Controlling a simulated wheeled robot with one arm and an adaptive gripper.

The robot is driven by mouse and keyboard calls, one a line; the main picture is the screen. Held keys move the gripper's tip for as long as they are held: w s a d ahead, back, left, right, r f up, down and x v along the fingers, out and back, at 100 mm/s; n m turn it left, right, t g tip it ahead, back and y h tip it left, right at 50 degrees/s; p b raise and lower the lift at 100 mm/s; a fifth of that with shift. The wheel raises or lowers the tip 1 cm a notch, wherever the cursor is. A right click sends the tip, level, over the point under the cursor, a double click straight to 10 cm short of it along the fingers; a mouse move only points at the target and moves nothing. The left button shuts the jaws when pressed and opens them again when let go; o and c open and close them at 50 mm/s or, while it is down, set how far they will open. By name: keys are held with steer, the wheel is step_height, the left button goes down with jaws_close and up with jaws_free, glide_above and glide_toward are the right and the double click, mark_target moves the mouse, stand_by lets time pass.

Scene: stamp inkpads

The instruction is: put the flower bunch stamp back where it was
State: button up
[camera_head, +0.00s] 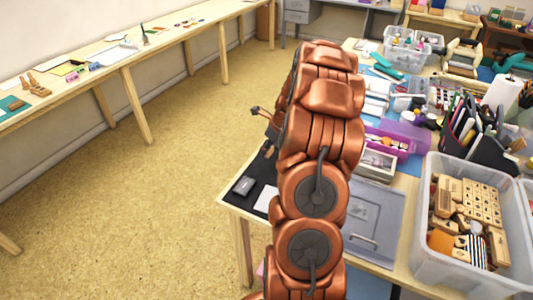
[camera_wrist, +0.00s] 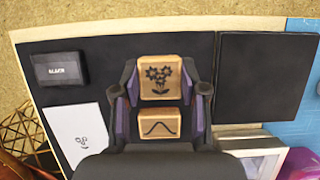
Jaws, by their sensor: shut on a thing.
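The flower bunch stamp (camera_wrist: 160,74), a wooden block with a dark flower picture, is between the fingertips of my gripper (camera_wrist: 160,80) in the wrist view. The gripper is shut on it, with a finger along each side. A second wooden block with a curved-line picture (camera_wrist: 158,122) shows just below it in that view, between the fingers and nearer the palm. A black mat (camera_wrist: 205,115) lies beneath. I cannot tell how far the stamp is above the mat. In the head view my arm hides most of this area.
A black inkpad (camera_wrist: 60,69) and a white paper with a small flower print (camera_wrist: 77,138) lie on the left. A dark square pad (camera_wrist: 265,75) lies on the right. A clear bin of wooden stamps (camera_head: 428,225) and a purple tray (camera_head: 388,140) stand right of my arm.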

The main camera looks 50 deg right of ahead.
mark_target(267, 154)
steer(key=shift+f+p, duration=0.4)
steer(key=shift+f, duration=1.25)
steer(key=shift+f, duration=0.15)
steer(key=o, duration=1)
steer(key=shift+c, duration=0.2)
